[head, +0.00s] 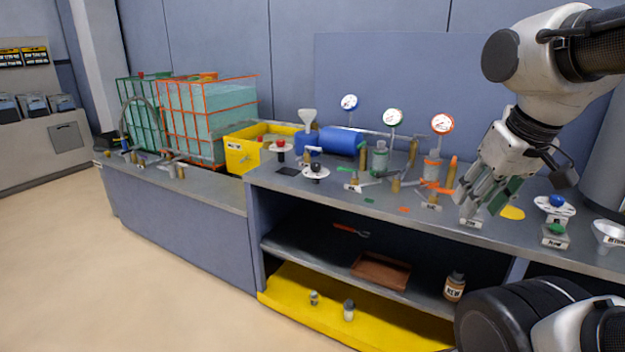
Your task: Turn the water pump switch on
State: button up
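My gripper (474,207) hangs at the right of the counter, pointing down and to the left. Its fingertips are over a small pale labelled block (470,222), which they partly cover. I cannot tell whether they touch it or how far apart they are. No label clearly reads as the water pump switch. Knob-like controls on the counter are a blue one on a white round plate (556,203), a green one on a grey block (555,231), a black one (316,168) and a red one (281,146). Their settings are too small to read.
Several gauges on stems, including a red-rimmed one (442,124), stand behind small valves. A blue cylinder (342,141), a yellow bin (245,150) and caged tanks (205,115) are further left. A funnel (607,234) stands at the right edge. Shelves below hold a brown tray (381,270).

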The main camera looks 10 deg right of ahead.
aim_at(315, 167)
jog(key=i+u, duration=0.45)
jog(key=i, duration=0.45)
